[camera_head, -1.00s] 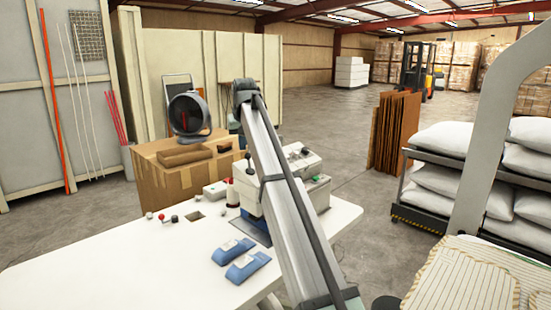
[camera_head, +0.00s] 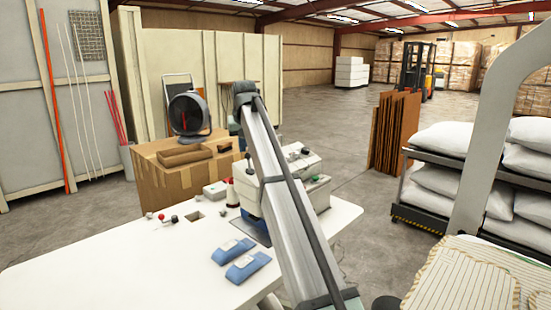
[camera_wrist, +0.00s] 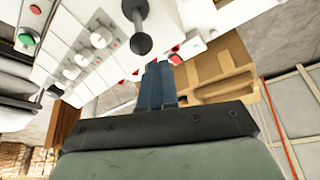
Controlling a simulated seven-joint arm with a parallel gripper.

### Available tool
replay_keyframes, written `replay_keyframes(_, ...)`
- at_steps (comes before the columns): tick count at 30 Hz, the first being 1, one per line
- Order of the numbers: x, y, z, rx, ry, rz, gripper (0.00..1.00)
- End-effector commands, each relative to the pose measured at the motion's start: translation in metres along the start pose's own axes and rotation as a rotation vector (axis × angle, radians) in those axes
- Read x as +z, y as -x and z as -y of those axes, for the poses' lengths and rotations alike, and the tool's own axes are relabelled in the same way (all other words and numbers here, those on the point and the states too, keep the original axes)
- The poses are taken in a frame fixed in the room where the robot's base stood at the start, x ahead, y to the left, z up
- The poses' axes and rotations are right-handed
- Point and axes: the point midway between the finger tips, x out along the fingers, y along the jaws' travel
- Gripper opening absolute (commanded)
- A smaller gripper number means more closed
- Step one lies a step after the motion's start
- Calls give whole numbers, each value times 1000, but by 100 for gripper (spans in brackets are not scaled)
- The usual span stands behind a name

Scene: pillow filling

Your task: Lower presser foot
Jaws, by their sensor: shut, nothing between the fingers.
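The white sewing machine (camera_head: 308,165) stands on the white table, partly hidden behind my arm in the head view. In the wrist view its white body (camera_wrist: 60,60) fills the upper left, with several round dials (camera_wrist: 85,60). A dark lever with a round knob (camera_wrist: 140,43) shows at the top centre of that view. My gripper (camera_wrist: 157,66) has its blue fingers together and empty, with the tips just below the knob in the picture. I cannot tell whether they touch it. The presser foot itself cannot be made out in either view.
The white table (camera_head: 130,262) carries two blue folded items (camera_head: 240,260) and small knobs (camera_head: 165,217) at its left side. A cardboard box (camera_head: 165,180) with a fan (camera_head: 188,115) stands behind. A rack of white pillows (camera_head: 450,140) is at the right. The table's left part is clear.

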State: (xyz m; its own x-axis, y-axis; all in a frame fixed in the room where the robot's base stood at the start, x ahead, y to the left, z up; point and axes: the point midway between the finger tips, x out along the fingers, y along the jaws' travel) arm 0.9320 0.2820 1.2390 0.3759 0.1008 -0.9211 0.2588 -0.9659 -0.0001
Motion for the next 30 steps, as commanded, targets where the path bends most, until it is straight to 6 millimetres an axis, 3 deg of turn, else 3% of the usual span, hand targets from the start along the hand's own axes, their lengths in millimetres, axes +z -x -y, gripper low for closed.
replay_keyframes(30, 15, -30, 0, 0, -1, 7, 0)
